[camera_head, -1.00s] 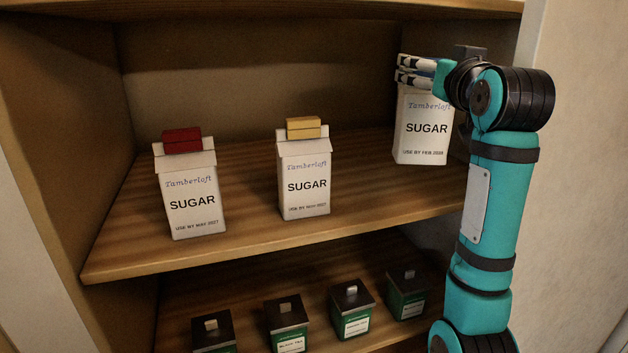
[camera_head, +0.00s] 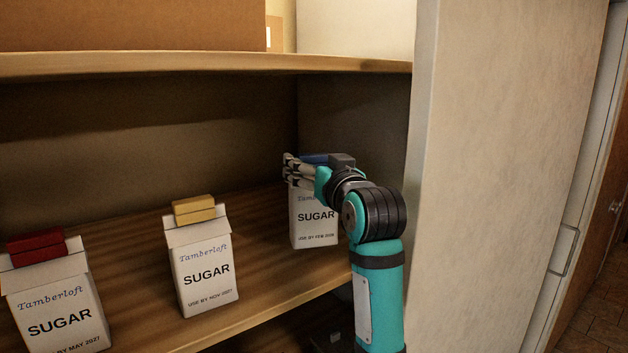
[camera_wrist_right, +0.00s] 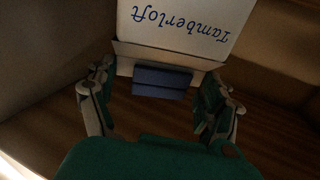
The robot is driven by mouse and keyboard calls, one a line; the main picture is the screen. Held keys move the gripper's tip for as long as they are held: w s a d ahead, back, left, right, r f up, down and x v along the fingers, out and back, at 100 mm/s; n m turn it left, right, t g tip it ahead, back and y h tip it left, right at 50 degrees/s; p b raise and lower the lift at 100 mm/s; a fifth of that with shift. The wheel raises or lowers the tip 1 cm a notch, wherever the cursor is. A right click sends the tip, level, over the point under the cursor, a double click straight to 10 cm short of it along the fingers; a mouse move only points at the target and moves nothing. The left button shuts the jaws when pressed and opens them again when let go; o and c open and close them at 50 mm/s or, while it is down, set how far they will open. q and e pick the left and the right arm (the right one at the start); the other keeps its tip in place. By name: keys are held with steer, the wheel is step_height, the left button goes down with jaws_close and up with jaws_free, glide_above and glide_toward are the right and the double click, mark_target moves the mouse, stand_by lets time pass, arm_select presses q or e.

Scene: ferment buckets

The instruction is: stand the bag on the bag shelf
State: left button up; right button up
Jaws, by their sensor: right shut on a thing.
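A white Tamberloft sugar bag (camera_head: 314,222) with a blue clip stands upright at the right end of the wooden shelf (camera_head: 262,272), or just above it; I cannot tell if its base touches. My right gripper (camera_head: 300,172) is shut on the top of this bag. The blue clip (camera_wrist_right: 162,82) sits between the fingers in the right wrist view, with the bag's printed face (camera_wrist_right: 190,25) beyond. Two other sugar bags stand on the same shelf: one with a yellow clip (camera_head: 194,208) and one with a red clip (camera_head: 35,246). My left gripper is not in view.
An upper shelf (camera_head: 200,65) runs above the bags. The cabinet's right side wall (camera_head: 355,125) is close to the held bag. A pale panel (camera_head: 500,150) stands to the right. Shelf room lies between the yellow-clip bag and the held bag.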

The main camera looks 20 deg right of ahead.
step_height(320, 180, down, 2)
steer(key=shift+f+p, duration=0.2)
steer(key=shift+p, duration=0.2)
steer(key=shift+s+f, duration=0.1)
steer(key=shift+f, duration=0.2)
steer(key=o, duration=1.5)
steer(key=shift+f, duration=0.15)
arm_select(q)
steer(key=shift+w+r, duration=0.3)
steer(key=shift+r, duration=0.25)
arm_select(e)
steer(key=shift+o, duration=0.2)
steer(key=shift+s+b, duration=0.25)
steer(key=shift+b, duration=0.05)
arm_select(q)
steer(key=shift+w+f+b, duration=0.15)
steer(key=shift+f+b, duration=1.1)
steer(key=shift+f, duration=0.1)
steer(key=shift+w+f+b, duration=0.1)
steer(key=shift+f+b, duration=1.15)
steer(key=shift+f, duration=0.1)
arm_select(e)
steer(key=s, duration=1.1)
steer(key=shift+s+d, duration=0.3)
